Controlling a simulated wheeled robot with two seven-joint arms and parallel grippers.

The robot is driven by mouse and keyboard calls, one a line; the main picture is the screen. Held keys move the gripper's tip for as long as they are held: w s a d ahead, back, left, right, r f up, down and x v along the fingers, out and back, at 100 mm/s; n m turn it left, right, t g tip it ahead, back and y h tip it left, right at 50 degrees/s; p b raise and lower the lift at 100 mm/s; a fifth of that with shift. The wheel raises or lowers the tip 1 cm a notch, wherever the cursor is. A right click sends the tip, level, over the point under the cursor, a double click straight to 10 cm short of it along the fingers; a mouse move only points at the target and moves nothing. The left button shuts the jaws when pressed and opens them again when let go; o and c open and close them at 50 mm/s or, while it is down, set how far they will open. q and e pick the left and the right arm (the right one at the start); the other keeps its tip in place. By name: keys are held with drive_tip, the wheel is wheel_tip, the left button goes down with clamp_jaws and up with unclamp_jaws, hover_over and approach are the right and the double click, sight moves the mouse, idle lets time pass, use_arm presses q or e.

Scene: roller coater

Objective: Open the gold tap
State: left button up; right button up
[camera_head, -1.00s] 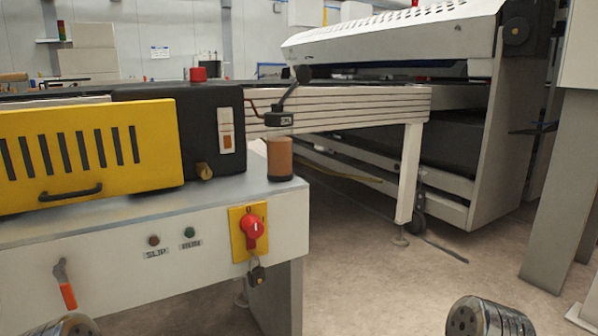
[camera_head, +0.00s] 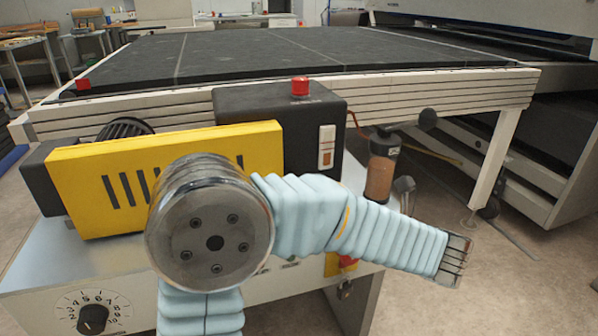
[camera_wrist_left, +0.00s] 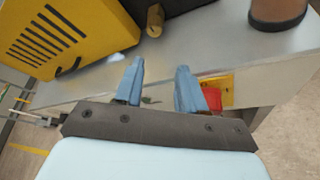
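The gold tap on the front of the black box is hidden behind my arm in the head view. In the left wrist view a small pale-gold tip (camera_wrist_left: 154,31), which looks like the tap, shows at the foot of the black box (camera_wrist_left: 190,6). My left gripper (camera_wrist_left: 158,82) has its two blue fingers apart, with nothing held between them. The tip lies beyond the fingertips, roughly in line with the gap, and does not touch them. My right gripper is not in view.
The yellow slotted cover (camera_head: 100,165) is left of the black box (camera_head: 240,105). A copper-brown cylinder (camera_head: 380,175) stands at the right table corner. The red switch (camera_wrist_left: 211,99) is close to the right finger. My arm crosses in front of the machine.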

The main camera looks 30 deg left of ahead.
use_arm(q)
drive_tip(key=x, duration=0.4)
drive_tip(key=r+x, duration=0.1)
drive_tip(key=x, duration=0.4)
drive_tip(key=b+x, duration=0.1)
drive_tip(key=x, duration=0.3)
drive_tip(key=shift+w+a+r, duration=0.15)
drive_tip(key=shift+a+r, duration=0.05)
drive_tip(key=shift+a, duration=0.25)
drive_tip(key=shift+c, duration=0.2)
clamp_jaws()
